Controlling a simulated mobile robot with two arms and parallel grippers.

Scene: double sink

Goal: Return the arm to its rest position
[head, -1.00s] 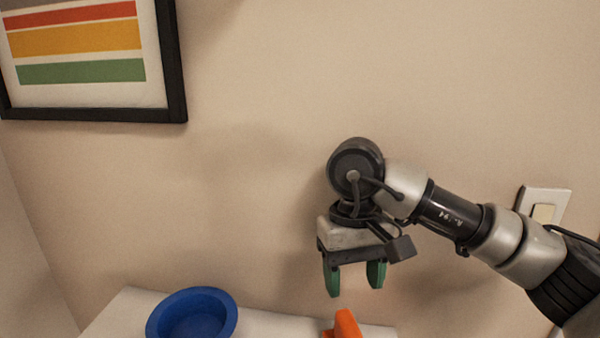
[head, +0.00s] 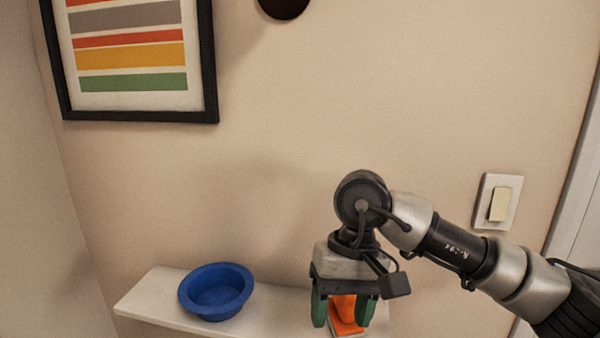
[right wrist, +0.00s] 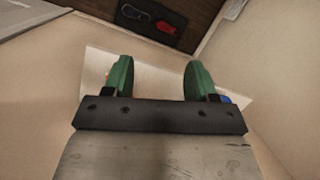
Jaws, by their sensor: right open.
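My right gripper (head: 341,310) has green fingers that point down, spread apart with nothing between them. In the head view it hangs in front of a white shelf (head: 160,308), and its fingers overlap an orange object (head: 345,312) on the shelf. The right wrist view shows the same open fingers (right wrist: 158,80) with the pale shelf behind them. My right arm comes in from the lower right. My left gripper is not in view.
A blue bowl (head: 216,292) stands on the shelf, left of my gripper. A light switch (head: 498,202) is on the wall above my forearm. A framed striped picture (head: 131,60) hangs at upper left. In the wrist view, a red object (right wrist: 167,37) lies on a dark surface.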

